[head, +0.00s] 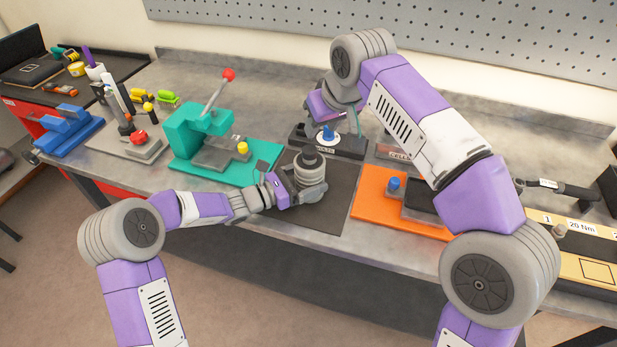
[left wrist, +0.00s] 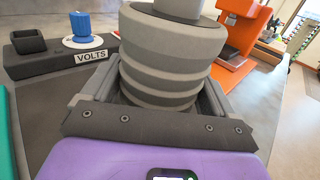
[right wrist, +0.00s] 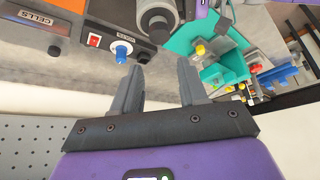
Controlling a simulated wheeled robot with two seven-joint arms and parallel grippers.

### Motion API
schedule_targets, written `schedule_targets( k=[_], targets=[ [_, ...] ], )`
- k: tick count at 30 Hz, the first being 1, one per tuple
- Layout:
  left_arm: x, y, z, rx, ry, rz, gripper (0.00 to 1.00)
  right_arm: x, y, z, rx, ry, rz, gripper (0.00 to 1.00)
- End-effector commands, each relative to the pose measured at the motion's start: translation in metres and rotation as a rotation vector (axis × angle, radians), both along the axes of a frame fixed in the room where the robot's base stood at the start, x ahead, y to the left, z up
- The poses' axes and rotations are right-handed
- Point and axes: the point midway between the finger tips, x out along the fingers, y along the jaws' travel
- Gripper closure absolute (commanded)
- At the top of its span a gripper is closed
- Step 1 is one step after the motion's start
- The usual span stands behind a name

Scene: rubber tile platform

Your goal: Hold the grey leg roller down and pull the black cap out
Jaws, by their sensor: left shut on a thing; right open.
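The grey leg roller (head: 309,178) stands upright on the dark mat, a ribbed cylinder that fills the middle of the left wrist view (left wrist: 165,60). The black cap (head: 311,158) sits in its top, dark and narrower than the roller; in the right wrist view the cap (right wrist: 160,30) shows at the top. My left gripper (head: 298,192) is shut around the lower roller, a finger on each side. My right gripper (right wrist: 160,85) is open and empty, behind the roller and above the VOLTS box, apart from the cap.
The VOLTS box (head: 345,146) with a blue knob stands just behind the roller. A teal press (head: 195,140) with a red-topped lever is to the left, and an orange fixture (head: 370,205) to the right. Bare dark mat (head: 335,208) lies around the roller.

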Motion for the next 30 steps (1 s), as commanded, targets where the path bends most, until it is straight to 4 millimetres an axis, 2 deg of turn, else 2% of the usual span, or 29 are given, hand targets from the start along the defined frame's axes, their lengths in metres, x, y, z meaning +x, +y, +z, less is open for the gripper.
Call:
schedule_targets(
  k=[5, 9, 11, 14, 18, 24, 30],
  targets=[
    [0.000, 0.000, 0.000, 0.000, 0.000, 0.000, 0.52, 0.000, 0.000, 0.000, 0.000, 0.000, 0.000, 0.56],
    [0.000, 0.000, 0.000, 0.000, 0.000, 0.000, 0.52, 0.000, 0.006, -0.001, 0.013, -0.007, 0.015, 0.34],
    [0.000, 0.000, 0.000, 0.000, 0.000, 0.000, 0.52, 0.001, 0.015, -0.003, 0.032, -0.021, 0.036, 0.32],
    [0.000, 0.000, 0.000, 0.000, 0.000, 0.000, 0.52, 0.003, 0.040, -0.007, 0.092, -0.058, 0.092, 0.32],
    [0.000, 0.000, 0.000, 0.000, 0.000, 0.000, 0.52, 0.002, 0.089, -0.012, 0.218, -0.138, 0.182, 0.32],
    [0.000, 0.000, 0.000, 0.000, 0.000, 0.000, 0.52, -0.003, 0.148, -0.015, 0.407, -0.262, 0.246, 0.32],
    [0.000, 0.000, 0.000, 0.000, 0.000, 0.001, 0.52, -0.008, 0.184, -0.017, 0.564, -0.387, 0.220, 0.32]
  ],
)
